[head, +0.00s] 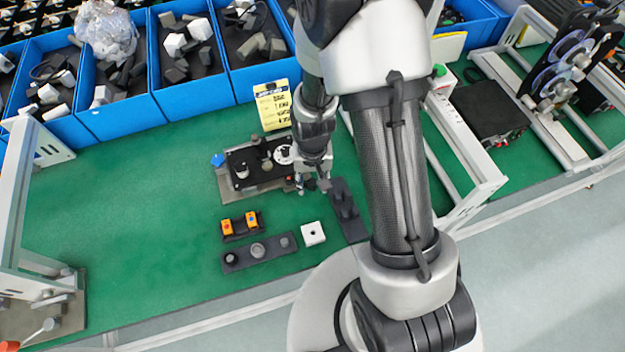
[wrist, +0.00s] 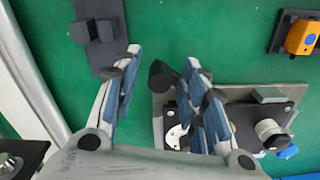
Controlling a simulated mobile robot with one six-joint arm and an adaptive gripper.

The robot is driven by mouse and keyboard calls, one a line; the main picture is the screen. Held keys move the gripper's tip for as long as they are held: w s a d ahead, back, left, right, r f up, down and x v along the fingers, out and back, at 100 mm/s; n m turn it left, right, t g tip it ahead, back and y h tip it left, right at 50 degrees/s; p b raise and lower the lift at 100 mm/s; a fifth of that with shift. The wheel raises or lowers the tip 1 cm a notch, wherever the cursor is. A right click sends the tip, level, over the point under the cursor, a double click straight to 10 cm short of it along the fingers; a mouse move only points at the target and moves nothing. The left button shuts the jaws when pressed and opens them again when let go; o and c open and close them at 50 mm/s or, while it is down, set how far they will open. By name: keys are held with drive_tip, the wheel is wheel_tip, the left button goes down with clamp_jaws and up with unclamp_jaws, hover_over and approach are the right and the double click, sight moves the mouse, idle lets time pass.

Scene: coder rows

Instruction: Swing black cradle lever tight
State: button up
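The cradle fixture (head: 240,190) stands on the green bench, a black plate with round metal parts on a grey base. It also shows in the wrist view (wrist: 250,97), at lower right. A black round-ended piece, which looks like the cradle lever (wrist: 160,74), sticks out at the fixture's edge. In the wrist view my gripper (wrist: 161,60) is open, with blue-padded fingers on either side of this piece. Whether either finger touches it, I cannot tell. In the head view my gripper (head: 313,186) is at the fixture's right end and hides part of it.
A dark holder (head: 346,210) lies close right of my gripper. In front are orange blocks (head: 238,224), a dark strip with round pieces (head: 258,250) and a white block (head: 313,233). A yellow label card (head: 272,105) and blue bins (head: 128,117) stand behind.

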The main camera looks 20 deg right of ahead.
drive_tip(key=shift+c, duration=0.3)
clamp_jaws()
idle(0.4)
